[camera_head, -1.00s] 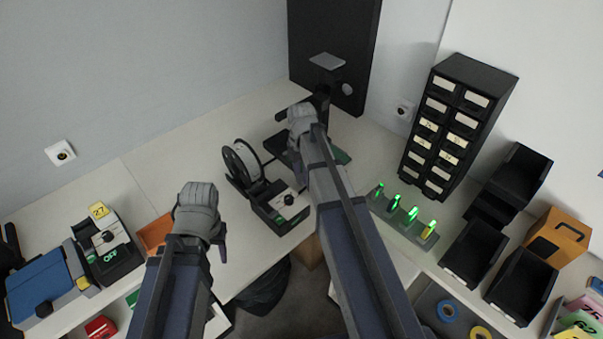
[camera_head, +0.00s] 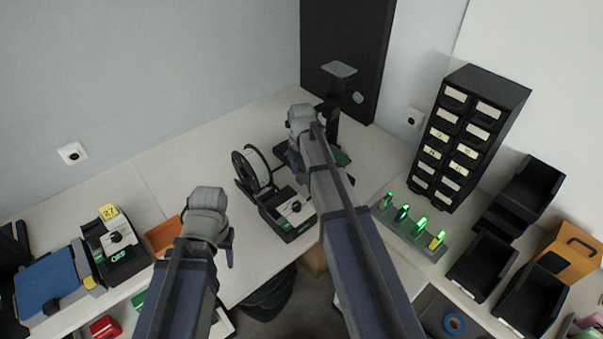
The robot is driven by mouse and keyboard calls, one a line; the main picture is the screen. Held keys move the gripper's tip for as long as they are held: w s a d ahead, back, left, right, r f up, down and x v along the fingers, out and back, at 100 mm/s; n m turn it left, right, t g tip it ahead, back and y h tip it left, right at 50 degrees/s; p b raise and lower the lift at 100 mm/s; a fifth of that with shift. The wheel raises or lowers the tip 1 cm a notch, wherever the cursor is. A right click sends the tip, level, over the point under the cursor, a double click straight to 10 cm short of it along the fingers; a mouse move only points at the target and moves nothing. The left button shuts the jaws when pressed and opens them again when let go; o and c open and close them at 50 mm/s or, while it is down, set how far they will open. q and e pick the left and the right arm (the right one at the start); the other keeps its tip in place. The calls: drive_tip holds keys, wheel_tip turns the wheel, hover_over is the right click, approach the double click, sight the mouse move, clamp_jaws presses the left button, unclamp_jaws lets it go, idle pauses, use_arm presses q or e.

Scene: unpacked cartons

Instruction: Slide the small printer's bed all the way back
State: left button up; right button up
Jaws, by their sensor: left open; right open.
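The small printer (camera_head: 333,110) stands at the back of the bench, a dark upright column with a pale grey plate on top. Its low part is mostly hidden behind my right gripper (camera_head: 300,160) and forearm. A dark flat edge that looks like the bed (camera_head: 281,150) shows left of that gripper, and a green patch (camera_head: 341,157) shows right of it. My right gripper is open, over or at the printer's front; contact with the bed cannot be seen. My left gripper (camera_head: 222,252) is open and empty over the bench's front edge, left of the printer.
A white filament spool (camera_head: 258,167) and a black box with a switch (camera_head: 290,212) stand close in front of the printer. A rack with green-lit items (camera_head: 414,226) and a drawer cabinet (camera_head: 462,140) are to the right.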

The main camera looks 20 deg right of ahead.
wheel_tip(320, 180, up, 8)
drive_tip(key=p, duration=0.8)
drive_tip(key=shift+f, duration=0.1)
